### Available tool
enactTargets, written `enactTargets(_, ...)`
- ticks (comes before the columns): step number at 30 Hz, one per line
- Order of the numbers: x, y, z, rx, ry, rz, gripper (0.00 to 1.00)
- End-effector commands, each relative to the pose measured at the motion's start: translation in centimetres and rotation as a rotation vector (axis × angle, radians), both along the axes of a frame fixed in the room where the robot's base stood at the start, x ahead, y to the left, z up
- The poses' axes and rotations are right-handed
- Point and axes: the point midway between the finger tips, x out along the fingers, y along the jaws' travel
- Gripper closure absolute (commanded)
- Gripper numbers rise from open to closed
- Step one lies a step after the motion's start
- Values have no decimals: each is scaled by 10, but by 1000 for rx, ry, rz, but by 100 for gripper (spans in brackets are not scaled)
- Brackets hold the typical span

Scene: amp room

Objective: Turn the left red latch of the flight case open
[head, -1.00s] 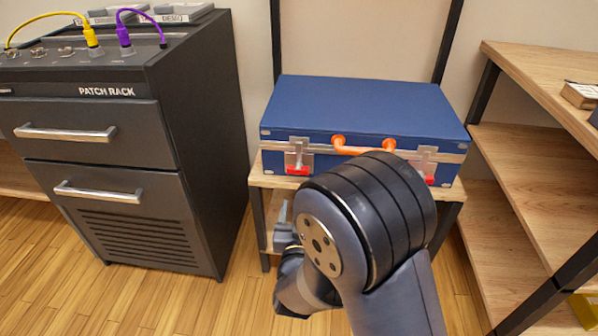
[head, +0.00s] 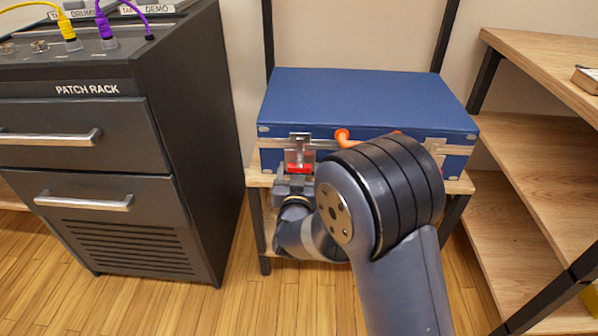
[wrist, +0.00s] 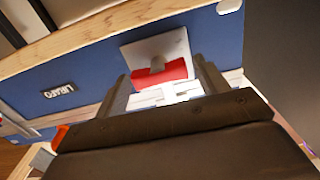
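The blue flight case (head: 365,98) stands shut on a small wooden stand. Its left latch (head: 299,168) has a red tab under a silver plate at the front. In the wrist view, this red latch (wrist: 163,75) lies between the two dark fingers of my gripper (wrist: 160,70), which are apart with gaps visible beside the tab. In the head view, my gripper (head: 293,182) is just below the left latch, partly overlapping its lower edge. Whether a finger touches the tab cannot be told.
A dark patch rack (head: 100,160) with two drawers and cables on top stands at the left. A wooden shelf unit (head: 530,165) stands at the right. The stand's top edge (head: 256,178) runs under the case. Floor shows between rack and stand.

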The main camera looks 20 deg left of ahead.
Motion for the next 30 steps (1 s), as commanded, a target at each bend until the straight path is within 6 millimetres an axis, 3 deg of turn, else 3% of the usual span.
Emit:
enactTargets(13,0,0,0,0,0,0,68)
enactTargets(23,0,0,1,-45,-10,0,68)
enactTargets(30,-1,0,2,-188,-44,0,68)
